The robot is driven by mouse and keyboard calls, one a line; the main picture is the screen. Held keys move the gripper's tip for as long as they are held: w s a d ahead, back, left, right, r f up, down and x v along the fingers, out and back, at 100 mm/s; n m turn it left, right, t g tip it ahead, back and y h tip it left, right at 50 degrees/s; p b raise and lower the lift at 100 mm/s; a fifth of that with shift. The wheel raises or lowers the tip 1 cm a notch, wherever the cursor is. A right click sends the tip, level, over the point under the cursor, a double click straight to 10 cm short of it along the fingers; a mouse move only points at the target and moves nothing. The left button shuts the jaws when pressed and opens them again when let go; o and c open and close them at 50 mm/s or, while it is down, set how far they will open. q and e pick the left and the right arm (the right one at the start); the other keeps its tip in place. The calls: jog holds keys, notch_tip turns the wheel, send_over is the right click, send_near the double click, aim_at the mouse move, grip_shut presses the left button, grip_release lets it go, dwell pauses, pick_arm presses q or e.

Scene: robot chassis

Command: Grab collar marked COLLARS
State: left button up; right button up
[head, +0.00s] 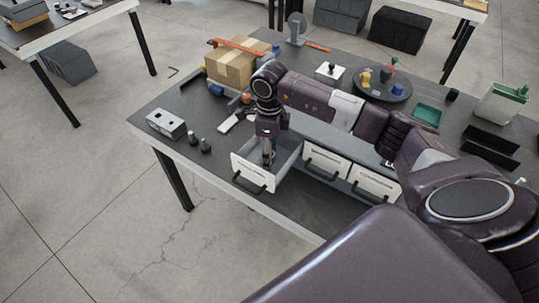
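My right arm comes in from the right, and its gripper (268,160) points down into an open drawer (253,174) at the table's front. The drawer has a white front with a dark handle and a label too small to read. The gripper's fingertips are low inside the drawer, and I cannot tell whether they are open or shut. No collar can be made out; the drawer's contents are mostly hidden by the gripper and the drawer front. Two more white labelled drawers, a middle one (326,164) and a right one (375,184), are shut. My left gripper is not in view.
A grey block with holes (166,124) and two dark pegs (199,142) stand at the table's left. A cardboard box (232,68) is behind the gripper. A round dark tray (381,88) with coloured parts and a green tray (427,113) lie beyond my arm.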

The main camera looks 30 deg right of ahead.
jog(key=c, duration=1.2)
jog(key=shift+c, duration=0.4)
jog(key=shift+r, duration=0.15)
